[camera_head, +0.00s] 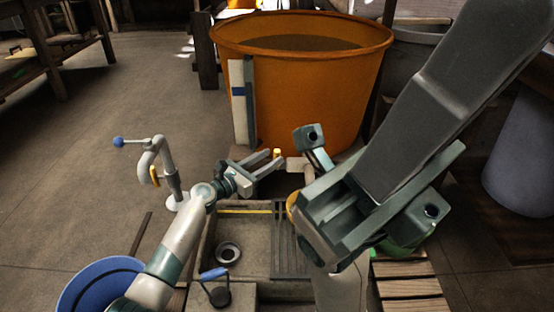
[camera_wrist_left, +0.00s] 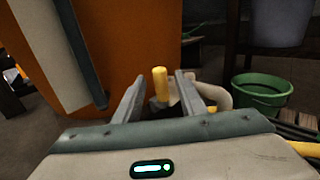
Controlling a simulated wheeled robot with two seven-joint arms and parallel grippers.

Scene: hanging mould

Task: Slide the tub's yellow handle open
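The big orange tub (camera_head: 310,92) stands at the back centre and fills the upper left of the wrist view (camera_wrist_left: 145,38). Its short upright yellow handle (camera_head: 277,153) is low at the tub's front, by a pale outlet pipe. My left gripper (camera_head: 275,160) is open, its fingers pointing at the handle. In the left wrist view the yellow handle (camera_wrist_left: 160,84) shows between the two fingers, with gaps on both sides. My right gripper (camera_head: 325,205) is large at front right, away from the handle; its finger opening is unclear, and its arm covers the tub's right side.
A pale post (camera_head: 243,100) stands against the tub's front left. A grey pipe (camera_head: 165,160) with a blue-knobbed lever rises left of my left gripper. A sink-like basin (camera_head: 245,250) lies below. A blue bucket (camera_head: 95,285) is front left; a green bucket (camera_wrist_left: 258,96) is right.

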